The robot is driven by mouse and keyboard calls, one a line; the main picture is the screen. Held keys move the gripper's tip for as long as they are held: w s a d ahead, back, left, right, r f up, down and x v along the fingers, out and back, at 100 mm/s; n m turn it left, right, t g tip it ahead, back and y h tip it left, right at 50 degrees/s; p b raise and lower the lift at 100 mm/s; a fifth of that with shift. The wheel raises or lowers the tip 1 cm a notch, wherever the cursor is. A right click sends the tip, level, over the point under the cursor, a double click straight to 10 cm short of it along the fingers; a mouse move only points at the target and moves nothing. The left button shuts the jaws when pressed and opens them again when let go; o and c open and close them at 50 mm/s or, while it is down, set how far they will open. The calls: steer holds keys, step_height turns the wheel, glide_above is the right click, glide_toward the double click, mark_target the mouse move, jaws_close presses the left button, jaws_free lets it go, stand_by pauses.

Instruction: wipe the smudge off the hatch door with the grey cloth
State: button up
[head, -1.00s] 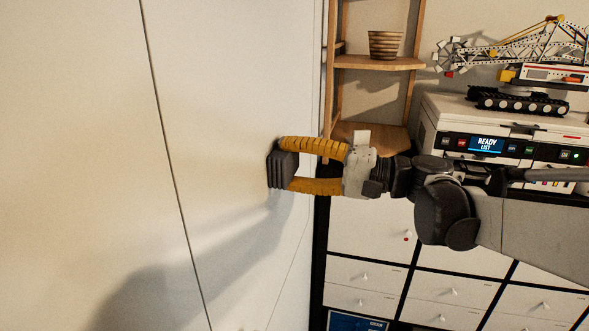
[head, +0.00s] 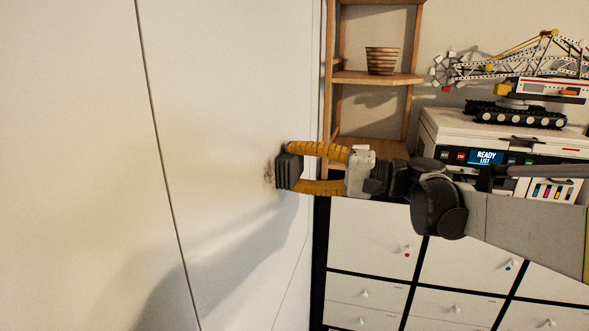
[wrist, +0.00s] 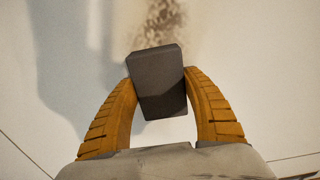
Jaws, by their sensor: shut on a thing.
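My gripper (head: 290,170) is shut on the grey cloth (head: 284,170), a dark folded block. In the wrist view the cloth (wrist: 157,82) sits between the two orange fingers, slightly tilted. The white hatch door (head: 215,110) stands upright to the left of the gripper. A brown speckled smudge (head: 269,171) shows on the door just left of the cloth. The smudge (wrist: 162,20) also shows in the wrist view beyond the top edge of the cloth. The cloth is close to the door; I cannot tell whether it touches. Part of the smudge may be hidden behind the cloth.
A wooden shelf (head: 376,77) with a striped pot (head: 382,61) stands right of the door. A printer (head: 478,140) with a crane model (head: 520,100) on top is at the right. White drawers (head: 370,235) lie below. Free room lies in front of the door.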

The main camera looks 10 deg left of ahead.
mark_target(263, 188)
steer(key=shift+s+a+r, duration=0.1)
steer(key=shift+s+a, duration=0.05)
steer(key=shift+s, duration=1.7)
steer(key=shift+s+a+f, duration=0.1)
steer(key=shift+s+a, duration=0.1)
steer(key=shift+s, duration=1.6)
steer(key=shift+s+a+r, duration=0.1)
steer(key=shift+s+a, duration=0.05)
steer(key=shift+s, duration=1.7)
steer(key=shift+w+d+b, duration=0.15)
steer(key=shift+w+b, duration=0.2)
steer(key=shift+w, duration=1.5)
steer(key=shift+w+d+b, duration=0.2)
steer(key=shift+w+b, duration=0.1)
steer(key=shift+w, duration=1.6)
steer(key=shift+w+d+b, duration=0.15)
steer(key=shift+w+b, duration=0.2)
steer(key=shift+w, duration=1.5)
steer(key=shift+s+a, duration=0.15)
steer(key=shift+s, duration=1.75)
steer(key=shift+s+a, duration=0.15)
steer(key=shift+s, duration=1.7)
steer(key=shift+s+a, duration=0.15)
steer(key=shift+s, duration=1.75)
steer(key=shift+w, duration=0.1)
steer(key=shift+w, duration=0.1)
steer(key=d, duration=0.6)
steer(key=shift+s, duration=0.3)
steer(key=shift+s+d, duration=0.1)
steer(key=shift+d, duration=1.45)
